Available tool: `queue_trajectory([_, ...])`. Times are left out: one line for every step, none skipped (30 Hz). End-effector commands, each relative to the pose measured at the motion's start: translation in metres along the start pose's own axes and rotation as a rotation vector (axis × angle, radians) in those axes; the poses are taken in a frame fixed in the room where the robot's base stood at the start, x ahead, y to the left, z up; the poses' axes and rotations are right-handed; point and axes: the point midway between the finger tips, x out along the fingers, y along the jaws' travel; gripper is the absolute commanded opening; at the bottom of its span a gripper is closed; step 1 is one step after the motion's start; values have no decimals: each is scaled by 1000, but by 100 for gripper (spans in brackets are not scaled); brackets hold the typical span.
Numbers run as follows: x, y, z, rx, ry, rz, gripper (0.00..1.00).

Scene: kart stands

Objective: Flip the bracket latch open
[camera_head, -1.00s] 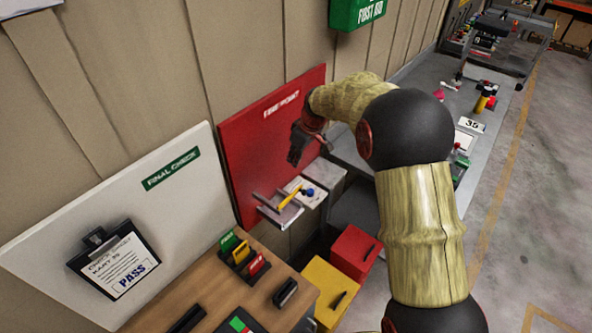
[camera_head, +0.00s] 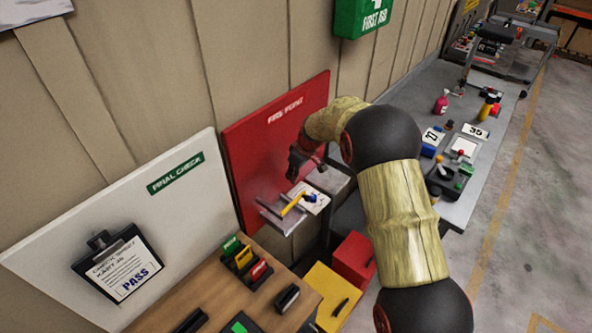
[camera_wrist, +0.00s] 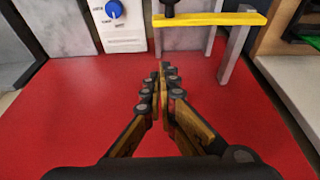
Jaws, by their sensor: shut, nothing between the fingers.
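A grey bracket (camera_head: 270,215) sticks out from the lower part of the red FIRE POINT board (camera_head: 262,150). A yellow latch bar (camera_head: 292,204) lies across it. In the wrist view the yellow latch bar (camera_wrist: 225,19) spans the two grey arms of the bracket (camera_wrist: 237,50), with a dark knob (camera_wrist: 168,8) at its left end. My gripper (camera_head: 291,179) is near the board, above the bracket in the picture. In the wrist view my gripper (camera_wrist: 164,68) is shut and empty, its tips pointing toward the bar and apart from it.
A white plate with a blue knob (camera_wrist: 114,9) sits left of the bracket in the wrist view. A wooden desk (camera_head: 205,290) with card holders stands below it. A yellow box (camera_head: 325,290) and red box (camera_head: 352,258) stand nearby. A first aid box (camera_head: 362,18) hangs above.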

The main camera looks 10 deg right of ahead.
Motion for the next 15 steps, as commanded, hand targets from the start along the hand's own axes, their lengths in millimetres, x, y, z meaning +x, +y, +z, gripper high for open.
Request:
queue_trajectory([9,0,0,0,-1,-1,0])
queue_trajectory([14,-1,0,0,-1,-2,0])
queue_trajectory([20,-1,0,0,-1,-2,0])
queue_trajectory([25,-1,0,-1,-1,-2,0])
queue_trajectory([29,-1,0,-1,-1,-1,0])
queue_trajectory([22,1,7,2,2,2,0])
queue_trajectory([19,1,11,2,2,2,0])
queue_trajectory([18,1,15,2,1,1,0])
queue_trajectory([17,0,20,1,0,1,0])
queue_trajectory([16,0,23,2,1,1,0])
queue_trajectory([15,0,26,2,1,1,0])
queue_trajectory([14,0,29,1,0,0,0])
queue_trajectory([14,0,31,1,0,0,0])
queue_trajectory([13,0,33,1,1,1,0])
queue_trajectory([12,0,34,1,1,1,0])
